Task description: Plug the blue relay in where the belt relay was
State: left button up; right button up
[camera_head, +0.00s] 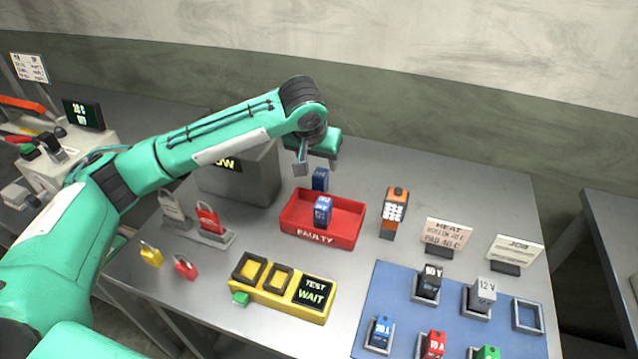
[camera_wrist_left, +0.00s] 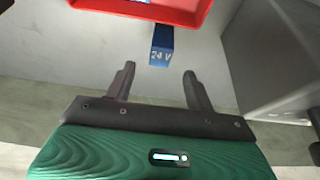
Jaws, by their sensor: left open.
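A blue relay marked 24 V (camera_wrist_left: 161,45) stands on the table just behind the red tray; it also shows in the head view (camera_head: 320,179). A second blue relay (camera_head: 322,212) is in the red FAULTY tray (camera_head: 348,235). My left gripper (camera_head: 303,168) is open and empty, close above the standing relay. In the left wrist view the relay lies beyond and between the fingertips (camera_wrist_left: 159,72), apart from them. On the blue board (camera_head: 403,292), several sockets hold relays, including a smaller blue one (camera_head: 381,332); one socket (camera_head: 527,315) is empty. My right gripper is out of view.
A yellow tester (camera_head: 270,304) reading TEST WAIT has two open square sockets. A grey box (camera_head: 240,180) stands left of the tray, an orange meter (camera_head: 394,211) right of it. Signs (camera_head: 447,234) stand behind the board. Padlocks (camera_head: 186,267) lie at the left.

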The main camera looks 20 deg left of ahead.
aim_at(320, 173)
pick_arm(q)
jog(key=x, duration=0.3)
jog(key=shift+w+d+f, duration=0.1)
jog(key=shift+w+f, duration=0.05)
jog(key=shift+f, duration=0.1)
jog(key=shift+w+f, duration=0.1)
jog(key=shift+f, duration=0.45)
jog(key=p+x, duration=0.1)
jog(key=x, duration=0.3)
jog(key=shift+f, duration=0.2)
jog(key=shift+c, duration=0.4)
jog(key=c, duration=1)
jog(key=shift+c, duration=0.5)
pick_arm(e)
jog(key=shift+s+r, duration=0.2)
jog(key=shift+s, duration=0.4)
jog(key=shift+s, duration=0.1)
